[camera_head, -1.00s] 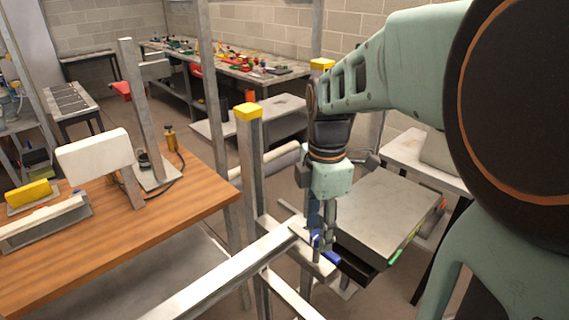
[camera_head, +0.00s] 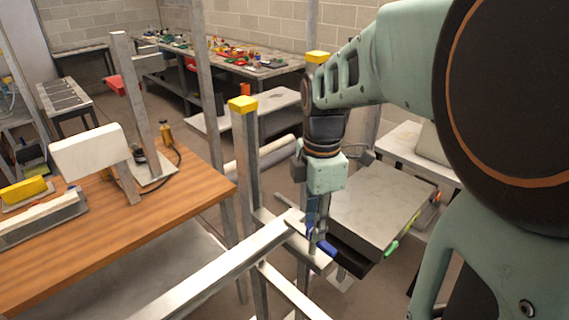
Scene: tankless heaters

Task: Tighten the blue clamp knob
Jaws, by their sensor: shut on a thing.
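The blue clamp knob (camera_head: 327,248) is a small blue piece at the end of the pale metal rail, right at my fingertips. My gripper (camera_head: 317,234) points straight down from the pale green wrist and is shut on the knob. The fingers hide part of the knob, and some blue also shows higher up beside them. The exact contact is too small to make out.
A grey metal post with a yellow cap (camera_head: 243,104) stands just left of my gripper. A grey-topped box (camera_head: 372,205) with a green handle lies to the right. A wooden table (camera_head: 190,215) fills the left side.

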